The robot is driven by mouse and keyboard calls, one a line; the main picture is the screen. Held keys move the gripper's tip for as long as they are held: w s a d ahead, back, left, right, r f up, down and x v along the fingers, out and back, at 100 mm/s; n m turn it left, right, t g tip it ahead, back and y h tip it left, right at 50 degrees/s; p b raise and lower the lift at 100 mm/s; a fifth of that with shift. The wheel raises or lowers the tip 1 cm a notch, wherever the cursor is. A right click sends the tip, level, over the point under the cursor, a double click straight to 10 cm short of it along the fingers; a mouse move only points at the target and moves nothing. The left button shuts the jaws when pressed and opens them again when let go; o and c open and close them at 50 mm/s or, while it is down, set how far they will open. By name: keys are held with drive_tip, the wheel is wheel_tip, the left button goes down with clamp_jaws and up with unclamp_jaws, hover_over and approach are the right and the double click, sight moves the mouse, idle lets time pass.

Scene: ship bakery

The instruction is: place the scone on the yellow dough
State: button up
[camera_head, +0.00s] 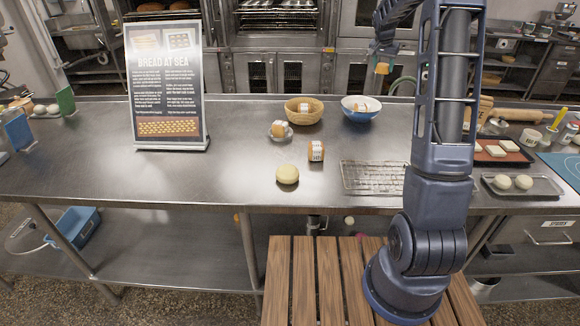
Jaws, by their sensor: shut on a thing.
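The yellow dough (287,174) is a pale round ball on the bare steel counter, near its front edge. My gripper (382,63) is above the far side of the counter, to the right of the blue bowl. It is shut on a small orange-brown piece (382,69), which I take to be the scone; it is too small to be sure. The piece is in the air, up and to the right of the dough, well apart from it. The fingers are small and partly hidden in the view.
A wire rack (350,177) lies to the right. A sign (168,85) stands left; the counter between is clear.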

drive_tip(key=s+a+r, duration=0.1)
drive_tip(key=s+a, duration=0.3)
drive_tip(key=a, duration=0.4)
drive_tip(key=s+a+r, duration=0.1)
drive_tip(key=s+a, duration=0.4)
drive_tip(key=a, duration=0.4)
drive_tip(key=n, duration=0.1)
hover_over(289, 167)
drive_tip(key=s, duration=0.1)
drive_tip(key=f, duration=1.9)
drive_tip(key=shift+s+a, duration=0.15)
drive_tip(key=shift+a, duration=0.2)
drive_tip(key=shift+f, duration=0.1)
drive_tip(key=o, duration=1)
drive_tip(key=shift+c, duration=0.2)
